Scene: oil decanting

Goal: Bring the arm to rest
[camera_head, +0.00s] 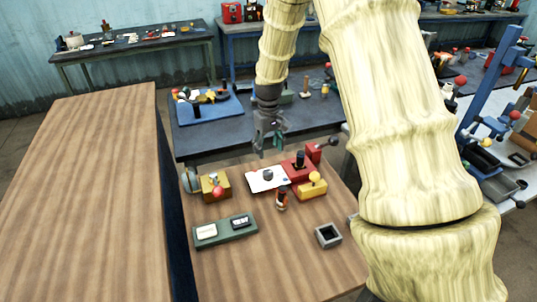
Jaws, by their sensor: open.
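My gripper (269,143) hangs from my pale jointed arm near the middle of the view, pointing down. Its dark fingers are apart and empty. It is above the far part of the wooden bench (280,265), near a white plate (266,180). I cannot tell its exact height above the bench. My arm comes in from the right and hides part of the bench's right side and the area behind it.
On the bench stand a red device with a black knob (299,170), a yellow-topped block (312,184), a small dark bottle (282,198), a brass device (214,186), a green tray (225,231) and a grey square holder (328,236). A bare wooden top (90,200) lies left.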

